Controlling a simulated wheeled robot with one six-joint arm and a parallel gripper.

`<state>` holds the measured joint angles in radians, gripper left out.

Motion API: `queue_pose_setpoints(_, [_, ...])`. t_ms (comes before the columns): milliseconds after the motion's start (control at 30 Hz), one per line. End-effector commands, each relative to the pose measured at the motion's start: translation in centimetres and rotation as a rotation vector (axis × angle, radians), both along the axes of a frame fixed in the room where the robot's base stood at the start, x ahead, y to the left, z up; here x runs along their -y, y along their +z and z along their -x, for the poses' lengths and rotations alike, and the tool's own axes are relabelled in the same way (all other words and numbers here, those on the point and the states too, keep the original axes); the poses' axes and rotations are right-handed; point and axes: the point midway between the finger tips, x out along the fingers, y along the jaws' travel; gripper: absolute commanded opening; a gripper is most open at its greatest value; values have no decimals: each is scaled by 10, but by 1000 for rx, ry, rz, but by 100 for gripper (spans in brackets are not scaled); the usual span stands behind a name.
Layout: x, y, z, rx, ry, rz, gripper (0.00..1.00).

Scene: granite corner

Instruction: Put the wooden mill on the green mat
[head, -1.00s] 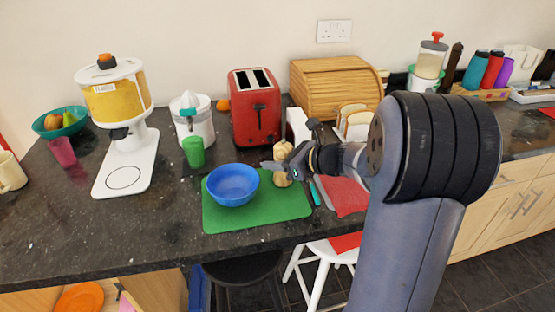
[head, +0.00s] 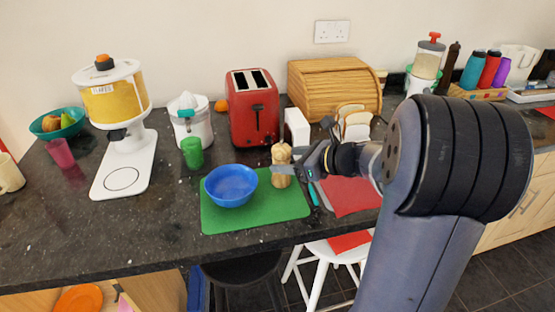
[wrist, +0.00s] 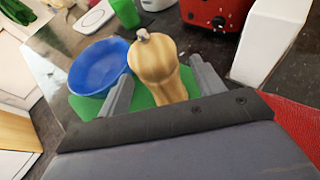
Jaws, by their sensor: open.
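The wooden mill (head: 281,174) stands upright at the back right part of the green mat (head: 265,213), next to the blue bowl (head: 231,187). My gripper (head: 284,170) is at the mill from the right, low over the mat. In the wrist view the mill (wrist: 158,68) rises between the two spread fingers of my gripper (wrist: 164,88), with visible gaps on both sides. The blue bowl (wrist: 98,67) is left of it there, and a strip of the mat (wrist: 143,98) shows around its lower part. The mill's base is hidden in the wrist view.
A red toaster (head: 254,108) and a white box-shaped item (head: 297,126) stand behind the mat. A green cup (head: 192,152) is behind left. A red cloth or mat (head: 350,195) lies to the right. The mat's front right is clear, near the counter's front edge.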

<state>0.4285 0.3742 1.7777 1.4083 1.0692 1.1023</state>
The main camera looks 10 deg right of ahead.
Motion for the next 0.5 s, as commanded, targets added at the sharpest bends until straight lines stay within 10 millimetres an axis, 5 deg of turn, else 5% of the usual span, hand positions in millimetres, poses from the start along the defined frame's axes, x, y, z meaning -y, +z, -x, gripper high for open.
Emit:
queue_pose_setpoints(200, [31,18,30,1,-5,1,64])
queue_pose_setpoints(500, [49,29,50,-1,1,-1,64])
